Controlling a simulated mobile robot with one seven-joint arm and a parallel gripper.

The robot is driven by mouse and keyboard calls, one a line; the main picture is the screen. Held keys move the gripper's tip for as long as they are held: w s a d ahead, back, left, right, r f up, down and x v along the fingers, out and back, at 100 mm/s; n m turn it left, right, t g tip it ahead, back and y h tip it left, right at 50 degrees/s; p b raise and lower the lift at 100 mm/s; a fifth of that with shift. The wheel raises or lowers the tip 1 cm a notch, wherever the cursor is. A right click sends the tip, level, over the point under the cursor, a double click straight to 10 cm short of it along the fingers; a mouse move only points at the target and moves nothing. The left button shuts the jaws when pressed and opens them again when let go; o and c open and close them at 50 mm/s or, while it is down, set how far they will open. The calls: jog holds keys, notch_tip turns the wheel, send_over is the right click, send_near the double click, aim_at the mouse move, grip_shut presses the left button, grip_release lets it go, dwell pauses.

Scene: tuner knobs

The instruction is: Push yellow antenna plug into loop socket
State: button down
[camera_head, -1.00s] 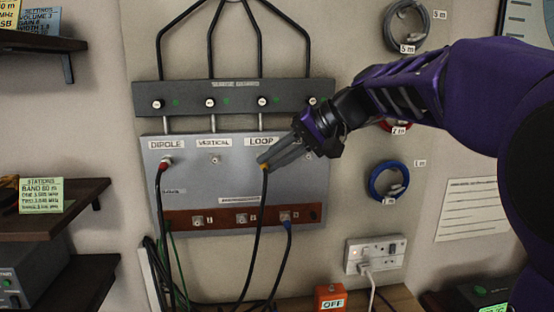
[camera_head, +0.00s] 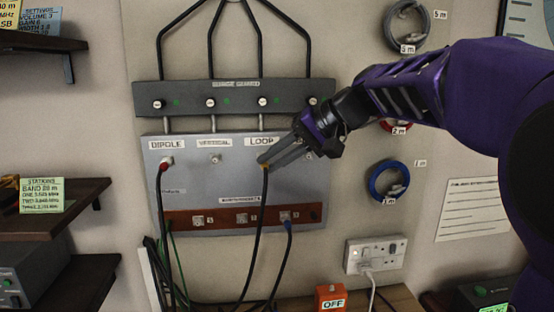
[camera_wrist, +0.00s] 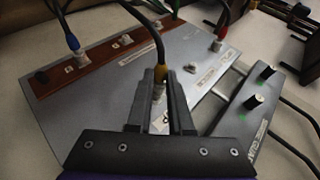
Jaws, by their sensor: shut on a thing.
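The yellow antenna plug (camera_wrist: 160,74) on a black cable is between the fingers of my gripper (camera_wrist: 160,100) in the wrist view. In the head view my gripper (camera_head: 264,162) is shut on the plug, just below the LOOP label (camera_head: 262,141) on the grey panel (camera_head: 185,185). A metal part (camera_wrist: 158,92) shows at the plug's end between the fingers. The loop socket is hidden by the fingers in the head view, and I cannot tell how deep the plug sits.
A red plug (camera_head: 166,161) sits at the DIPOLE socket. The VERTICAL socket (camera_head: 215,158) is empty. The surge guard bar (camera_head: 235,97) runs above the panel. A blue plug (camera_head: 287,217) sits in the lower brown strip (camera_head: 220,220). An orange OFF box (camera_head: 330,298) stands below.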

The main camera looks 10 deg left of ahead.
jog(key=shift+w+a+p, duration=0.2)
jog(key=shift+w+p, duration=0.35)
jog(key=shift+w, duration=0.3)
jog(key=c, duration=0.7)
grip_release()
jog(key=shift+c, duration=0.2)
jog(key=p+v, duration=0.1)
jog(key=v, duration=1.6)
jog(key=shift+d+p, duration=0.25)
jog(key=shift+p, duration=0.05)
